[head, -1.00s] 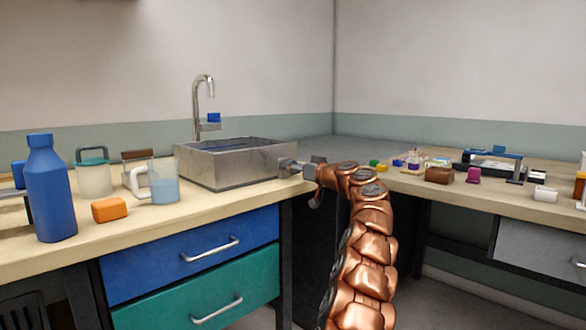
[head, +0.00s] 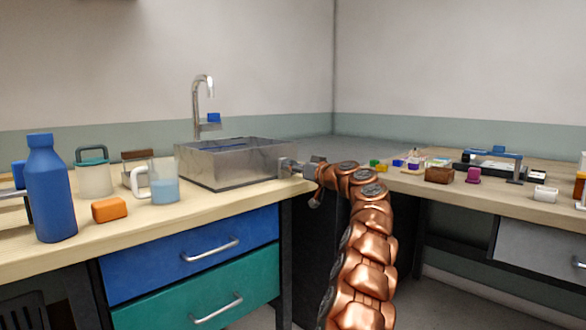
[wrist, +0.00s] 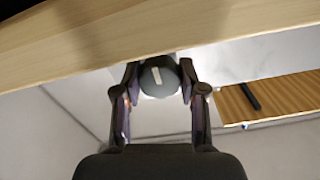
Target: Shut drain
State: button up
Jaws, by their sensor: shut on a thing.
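The metal sink (head: 236,168) is a box-shaped basin on the wooden counter, with a tap (head: 203,105) behind it. A drain knob (head: 287,167) sits on the right side of the sink. In the wrist view the knob (wrist: 158,77) is a dark round disc with a pale bar mark, tilted slightly from upright. My gripper (wrist: 160,90) has a finger on each side of the knob and is shut on it. In the head view my gripper (head: 305,169) is small beside the sink's right wall. The inside bottom of the sink is hidden.
The wooden counter edge (wrist: 100,35) runs close above the fingers in the wrist view. Several small items lie on the right table (head: 480,197).

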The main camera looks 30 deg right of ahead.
jog(key=shift+r, duration=0.1)
jog(key=m+p, duration=0.3)
jog(key=m, duration=0.1)
jog(key=shift+r+p, duration=0.2)
jog(key=shift+p, duration=0.1)
jog(key=m+p, duration=0.4)
jog(key=shift+m, duration=0.3)
jog(key=m+p, duration=0.8)
jog(key=m, duration=0.1)
jog(key=shift+f, duration=0.15)
jog(key=shift+p, duration=0.3)
jog(key=o, duration=1.2)
jog(key=shift+f, duration=0.1)
jog(key=shift+c, duration=0.2)
jog(key=shift+f, duration=0.1)
